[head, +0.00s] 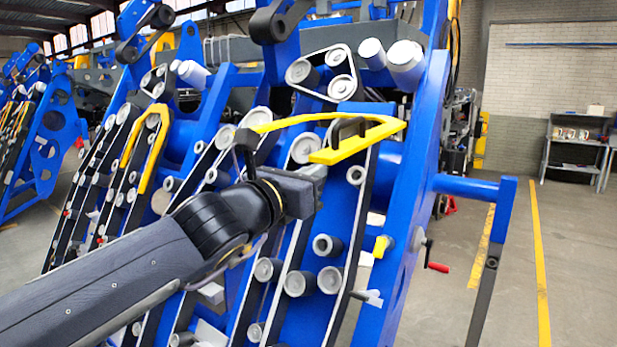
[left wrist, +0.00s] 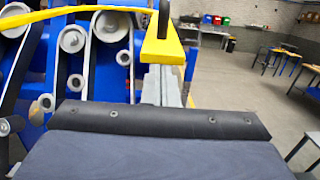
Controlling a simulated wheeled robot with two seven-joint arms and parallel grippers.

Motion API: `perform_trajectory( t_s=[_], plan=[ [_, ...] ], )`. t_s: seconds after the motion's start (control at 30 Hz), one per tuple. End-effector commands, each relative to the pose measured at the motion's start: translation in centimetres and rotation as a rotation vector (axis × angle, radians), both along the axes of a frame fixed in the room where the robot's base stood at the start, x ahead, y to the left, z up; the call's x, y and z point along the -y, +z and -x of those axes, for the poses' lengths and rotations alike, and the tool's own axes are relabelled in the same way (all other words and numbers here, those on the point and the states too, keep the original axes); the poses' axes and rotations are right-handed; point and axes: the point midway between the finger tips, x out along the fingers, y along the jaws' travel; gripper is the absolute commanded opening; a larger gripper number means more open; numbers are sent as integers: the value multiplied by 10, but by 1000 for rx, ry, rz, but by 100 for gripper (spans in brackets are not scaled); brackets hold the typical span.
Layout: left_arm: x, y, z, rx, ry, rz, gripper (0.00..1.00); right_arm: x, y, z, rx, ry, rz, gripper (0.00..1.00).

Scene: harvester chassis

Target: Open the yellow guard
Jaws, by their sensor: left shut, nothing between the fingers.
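The yellow guard (head: 382,132) is a hooked yellow bar on the nearest blue row unit in the head view. It juts out across the unit, with a dark handle (head: 348,128) by its near end. In the left wrist view the guard's blunt end (left wrist: 163,50) is at top centre and its thin bar runs off to the upper left. My left gripper (head: 318,174) is shut and empty, with its tips just below the guard's near end. The fingers (left wrist: 166,86) also show under that end in the left wrist view; I cannot tell whether they touch it. My right gripper is not in view.
A second yellow guard (head: 146,150) lies along the row unit to the left. Rollers and belts surround my left gripper. A blue side arm (head: 465,187) and a red-handled crank (head: 436,266) are to the right. The floor further right is open, with a shelf (head: 577,145) behind.

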Motion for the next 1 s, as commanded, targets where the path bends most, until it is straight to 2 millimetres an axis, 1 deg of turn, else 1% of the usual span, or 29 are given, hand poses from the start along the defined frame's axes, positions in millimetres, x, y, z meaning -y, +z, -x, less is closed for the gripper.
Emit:
perform_trajectory(
  t_s=[0.17, 0.4, 0.57, 0.67, 0.73, 0.77, 0.87, 0.9, 0.97, 1.0],
  plan=[
    [-9, 1, 11, 2, 1, 2, 0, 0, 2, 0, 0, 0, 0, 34],
    [-33, -2, 45, 2, 4, -2, 0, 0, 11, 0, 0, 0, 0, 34],
    [-43, -6, 59, 4, 3, -3, 0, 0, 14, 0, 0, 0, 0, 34],
    [-50, -11, 66, 42, 7, -52, 0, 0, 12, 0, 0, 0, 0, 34],
    [-59, -19, 75, 121, 10, -158, 0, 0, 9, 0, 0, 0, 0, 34],
    [-64, -25, 79, 168, 12, -224, 0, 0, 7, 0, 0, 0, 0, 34],
    [-82, -57, 103, 358, -4, -530, 0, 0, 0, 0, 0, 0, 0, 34],
    [-89, -76, 115, 439, -24, -676, 0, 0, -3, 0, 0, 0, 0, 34],
    [-100, -110, 134, 546, -72, -901, 0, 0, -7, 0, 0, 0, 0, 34],
    [-108, -135, 147, 607, -115, -1050, 0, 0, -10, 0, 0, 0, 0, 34]
  ],
)
